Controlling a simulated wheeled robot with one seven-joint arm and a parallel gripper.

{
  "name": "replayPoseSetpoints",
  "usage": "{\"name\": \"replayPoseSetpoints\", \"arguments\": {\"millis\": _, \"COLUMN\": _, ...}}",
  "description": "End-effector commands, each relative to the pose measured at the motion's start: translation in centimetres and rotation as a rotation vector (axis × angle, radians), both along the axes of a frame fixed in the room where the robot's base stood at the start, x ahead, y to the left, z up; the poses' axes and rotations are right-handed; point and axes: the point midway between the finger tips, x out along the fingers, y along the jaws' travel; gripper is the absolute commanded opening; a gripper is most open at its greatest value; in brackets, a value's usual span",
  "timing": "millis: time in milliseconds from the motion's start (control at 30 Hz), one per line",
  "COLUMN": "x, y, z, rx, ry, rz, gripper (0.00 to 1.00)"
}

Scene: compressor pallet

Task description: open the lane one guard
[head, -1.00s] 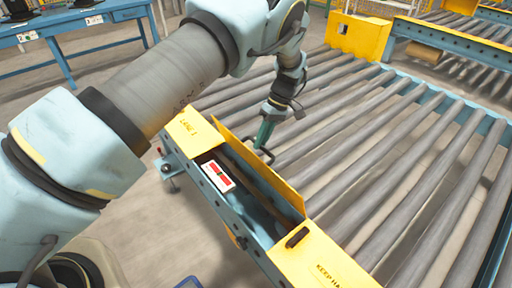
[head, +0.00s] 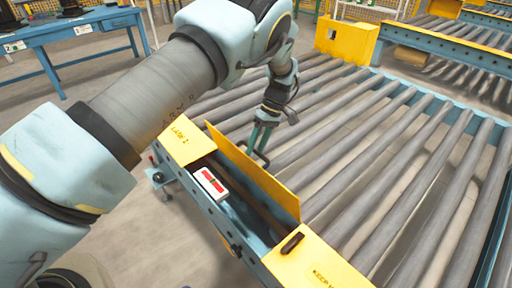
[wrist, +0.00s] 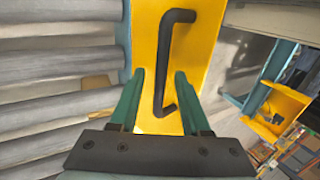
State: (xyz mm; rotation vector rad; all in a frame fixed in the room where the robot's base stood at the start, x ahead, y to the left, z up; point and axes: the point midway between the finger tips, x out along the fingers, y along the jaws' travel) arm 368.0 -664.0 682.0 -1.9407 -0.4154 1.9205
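The lane one guard (head: 262,174) is a yellow hinged panel standing up along the roller side of the blue side frame marked "LANE 1". It is raised, and the channel beside it is exposed. In the wrist view the guard (wrist: 192,50) shows its yellow face with a black bar handle (wrist: 164,62). My gripper (head: 260,146) is on the roller side of the guard, near its far end. In the wrist view my gripper (wrist: 160,74) has its green fingers apart, one on each side of the handle's lower part, with gaps visible.
A white and red label box (head: 211,184) sits in the exposed channel. A yellow end cover (head: 315,262) with a black latch is at the near end. Grey rollers (head: 345,150) fill the right side. A blue table (head: 75,30) stands far left.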

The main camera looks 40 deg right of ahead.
Motion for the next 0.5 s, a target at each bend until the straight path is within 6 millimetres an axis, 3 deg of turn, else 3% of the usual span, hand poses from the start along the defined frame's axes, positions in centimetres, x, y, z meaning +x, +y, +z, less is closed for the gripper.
{"name": "replayPoseSetpoints", "arguments": {"millis": 267, "x": 0.1, "y": -0.3, "z": 0.5, "rx": -0.002, "ry": -0.002, "rz": 0.000, "gripper": 0.47}}
{"name": "replayPoseSetpoints", "arguments": {"millis": 500, "x": 0.0, "y": -2.1, "z": 3.8, "rx": -0.006, "ry": -0.002, "rz": -0.001, "gripper": 0.47}}
